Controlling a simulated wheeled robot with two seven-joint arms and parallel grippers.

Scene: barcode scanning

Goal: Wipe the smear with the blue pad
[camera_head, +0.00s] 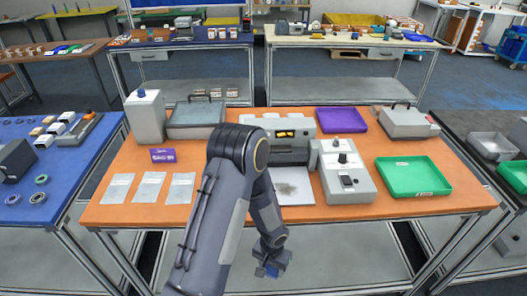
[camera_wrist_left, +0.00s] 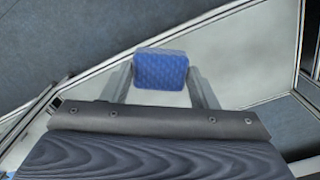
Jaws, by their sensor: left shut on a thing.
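My left gripper (camera_head: 270,268) hangs just in front of the orange table's front edge, low in the head view. In the left wrist view, my left gripper (camera_wrist_left: 160,78) is shut on the blue pad (camera_wrist_left: 160,70), a quilted block held between its two fingers. Only a small bit of the blue pad (camera_head: 272,271) shows in the head view. A grey smear (camera_head: 287,188) lies on a pale plate (camera_head: 298,199) in front of the machine with the lit display. My arm hides part of the area to its left. The pad is apart from the smear. My right gripper is not in view.
The orange table (camera_head: 385,207) holds a grey control box (camera_head: 345,175) right of the plate, a green tray (camera_head: 413,177), a purple tray (camera_head: 343,120) and white packets (camera_head: 150,188). The display machine (camera_head: 290,148) stands behind the plate. A blue table (camera_head: 75,165) is at left.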

